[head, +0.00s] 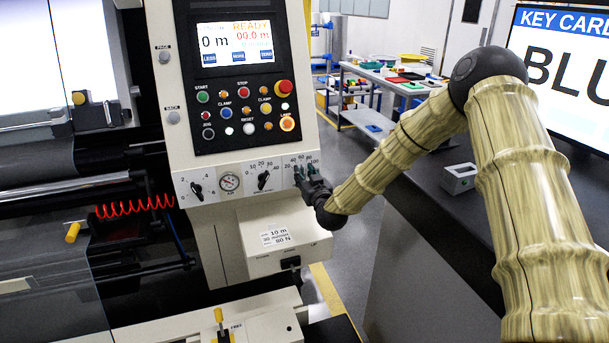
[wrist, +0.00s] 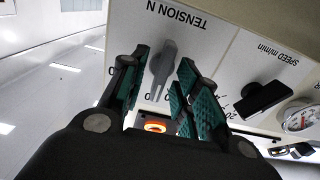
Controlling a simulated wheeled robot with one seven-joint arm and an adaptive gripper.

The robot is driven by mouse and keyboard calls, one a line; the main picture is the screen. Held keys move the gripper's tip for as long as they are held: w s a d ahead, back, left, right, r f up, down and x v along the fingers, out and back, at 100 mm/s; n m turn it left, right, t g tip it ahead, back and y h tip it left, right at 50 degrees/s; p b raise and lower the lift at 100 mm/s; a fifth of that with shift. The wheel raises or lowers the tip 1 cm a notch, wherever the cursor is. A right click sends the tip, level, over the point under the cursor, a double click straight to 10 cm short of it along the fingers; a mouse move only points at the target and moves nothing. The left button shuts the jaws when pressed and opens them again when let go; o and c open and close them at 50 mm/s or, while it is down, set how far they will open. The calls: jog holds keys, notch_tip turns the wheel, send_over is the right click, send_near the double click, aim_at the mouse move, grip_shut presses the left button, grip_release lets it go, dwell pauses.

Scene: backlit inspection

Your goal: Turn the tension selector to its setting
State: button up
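The tension selector (wrist: 163,62) is a grey bar-shaped knob under the upside-down label "TENSION N" in the wrist view. It sits between the two green-padded fingers of my gripper (wrist: 160,70), with visible gaps on both sides, so the gripper is open around it. In the head view my gripper (head: 306,172) is at the right end of the lower dial panel (head: 247,181) and hides the knob. Scale numbers from 20 to 100 show above it. A white setting card (head: 276,236) below lists 10 m, a speed and a tension that looks like 80 or 60 N.
The speed knob (head: 264,180) is left of the tension selector and shows black in the wrist view (wrist: 264,97). A gauge (head: 229,182) and another knob (head: 197,191) are further left. Push buttons and a red stop button (head: 285,87) are above. A monitor (head: 565,75) stands at right.

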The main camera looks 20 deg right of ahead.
jog(key=shift+c, duration=0.4)
grip_shut()
jog(key=shift+f+m+b, duration=0.1)
jog(key=shift+m+b, duration=0.2)
jog(key=shift+b, duration=0.05)
jog(key=shift+d+m+b, duration=0.2)
jog(key=shift+m+b, duration=2.15)
jog(key=shift+m, duration=0.25)
